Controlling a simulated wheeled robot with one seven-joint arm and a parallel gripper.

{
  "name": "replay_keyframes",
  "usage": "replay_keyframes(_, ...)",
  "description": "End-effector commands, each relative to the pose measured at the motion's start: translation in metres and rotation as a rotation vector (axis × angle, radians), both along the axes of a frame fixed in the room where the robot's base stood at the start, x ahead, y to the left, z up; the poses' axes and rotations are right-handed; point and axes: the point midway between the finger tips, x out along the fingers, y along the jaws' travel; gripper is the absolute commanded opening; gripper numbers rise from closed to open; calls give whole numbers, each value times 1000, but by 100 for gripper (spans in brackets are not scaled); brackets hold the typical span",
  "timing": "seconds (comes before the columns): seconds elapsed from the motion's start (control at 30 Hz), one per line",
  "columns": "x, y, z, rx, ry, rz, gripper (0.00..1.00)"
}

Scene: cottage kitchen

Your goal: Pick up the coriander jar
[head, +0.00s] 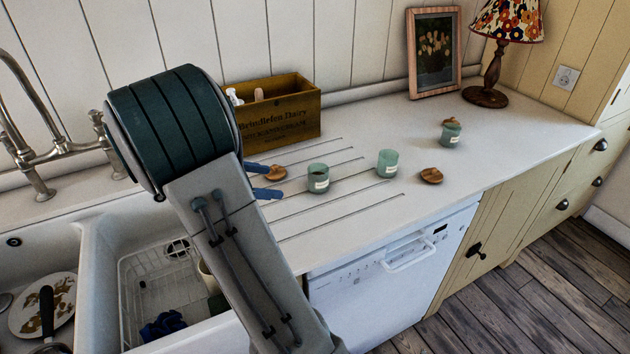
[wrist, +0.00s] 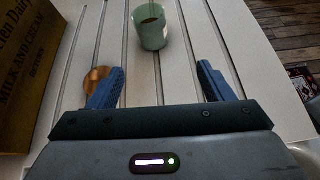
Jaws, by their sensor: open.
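Three small mint-green jars with pale labels stand upright on the white counter: a near jar (head: 318,180), a middle jar (head: 387,166) and a far jar (head: 450,137). The labels are too small to read, so I cannot tell which is the coriander jar. My gripper (head: 264,181) is open and empty, low over the counter, left of the near jar. In the wrist view, one jar (wrist: 150,32) stands ahead of the open gripper (wrist: 160,84), roughly in line with the gap and apart from the fingertips. Its top is open, with dark contents.
A round wooden lid (head: 275,173) lies beside my gripper; it also shows by the left finger in the wrist view (wrist: 95,77). Another lid (head: 431,176) lies near the front edge. A wooden crate (head: 290,113), picture frame (head: 434,60) and lamp (head: 490,72) stand behind. A sink (head: 100,250) is left.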

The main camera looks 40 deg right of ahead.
Motion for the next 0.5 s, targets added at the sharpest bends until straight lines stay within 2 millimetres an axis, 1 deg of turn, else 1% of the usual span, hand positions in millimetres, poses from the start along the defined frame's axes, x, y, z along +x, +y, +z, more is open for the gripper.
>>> replay_keyframes(0.07, 8, -6, -2, -35, 50, 25, 74)
replay_keyframes(0.17, 12, -12, -3, -58, 83, 40, 74)
replay_keyframes(0.27, 9, -24, -7, -65, 93, 44, 74)
replay_keyframes(0.5, -5, -65, -25, -62, 91, 41, 74)
